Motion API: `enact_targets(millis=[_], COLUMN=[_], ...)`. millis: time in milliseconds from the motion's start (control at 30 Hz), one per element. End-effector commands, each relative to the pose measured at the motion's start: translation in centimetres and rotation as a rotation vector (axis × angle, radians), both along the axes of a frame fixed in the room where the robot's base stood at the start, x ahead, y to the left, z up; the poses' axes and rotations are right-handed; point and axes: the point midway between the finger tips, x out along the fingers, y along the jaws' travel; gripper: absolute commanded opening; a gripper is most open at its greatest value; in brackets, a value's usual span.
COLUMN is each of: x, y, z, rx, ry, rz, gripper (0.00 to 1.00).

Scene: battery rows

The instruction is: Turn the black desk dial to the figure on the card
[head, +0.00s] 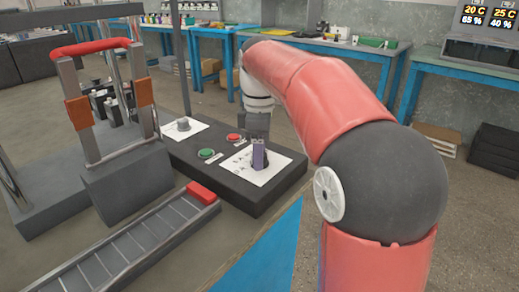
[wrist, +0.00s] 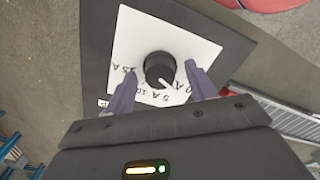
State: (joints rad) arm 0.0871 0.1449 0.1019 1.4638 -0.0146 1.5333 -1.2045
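The black dial (wrist: 159,69) is round and sits on a white plate (wrist: 185,40) in the wrist view. Marks with an A run along the plate's near side; several are partly hidden by my fingers and I cannot read them all surely. In the head view my gripper (head: 259,155) is over the white plate (head: 262,178). I cannot make out the card's figure.
The dark desk box (head: 255,201) also carries a green button (head: 206,153), a red button (head: 233,137) and a grey knob (head: 183,124) on a white plate. A frame with a red handle (head: 90,48) and a grey ramp (head: 120,255) stand to the left.

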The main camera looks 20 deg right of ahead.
Motion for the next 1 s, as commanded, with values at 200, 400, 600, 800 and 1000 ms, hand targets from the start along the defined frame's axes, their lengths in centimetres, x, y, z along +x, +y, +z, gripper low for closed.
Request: enact_targets(millis=[200, 400, 600, 800, 1000], x=[0.00, 0.00, 0.01, 0.00, 0.00], y=[0.01, 0.01, 0.02, 0.03, 0.01], z=[0.02, 0.02, 0.03, 0.04, 0.05], rx=[0.000, 0.000, 0.000, 0.000, 0.000], ry=[0.000, 0.000, 0.000, 0.000, 0.000], rz=[0.000, -0.001, -0.027, -0.118, -0.280], gripper=[0.28, 0.11, 0.11, 0.11, 0.11])
